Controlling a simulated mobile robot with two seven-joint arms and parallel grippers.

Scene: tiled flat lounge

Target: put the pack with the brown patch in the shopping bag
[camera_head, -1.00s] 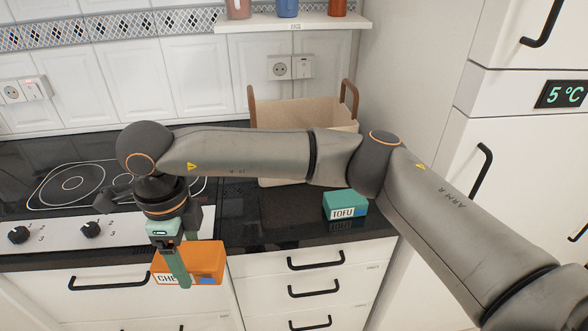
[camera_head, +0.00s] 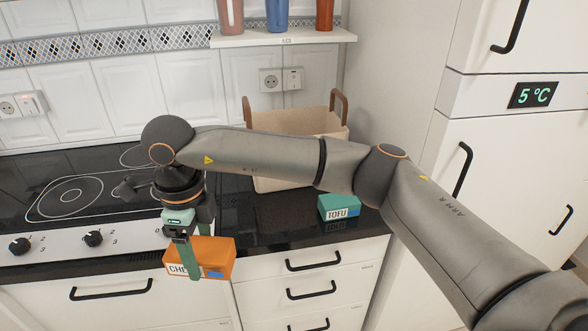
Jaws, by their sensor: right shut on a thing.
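My right gripper (camera_head: 192,262) is shut on an orange pack (camera_head: 217,256) and holds it in front of the counter edge, over the drawer fronts. The shopping bag (camera_head: 313,122) is beige with two brown handles and stands open on the counter by the back wall. My right arm crosses in front and hides much of it. My left gripper is out of view.
A teal pack labelled TOFU (camera_head: 339,208) lies on the dark counter (camera_head: 262,218) near its front edge, right of the held pack. A hob (camera_head: 70,197) is at left. A shelf (camera_head: 285,38) with several cups is above. A tall fridge (camera_head: 505,155) stands at right.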

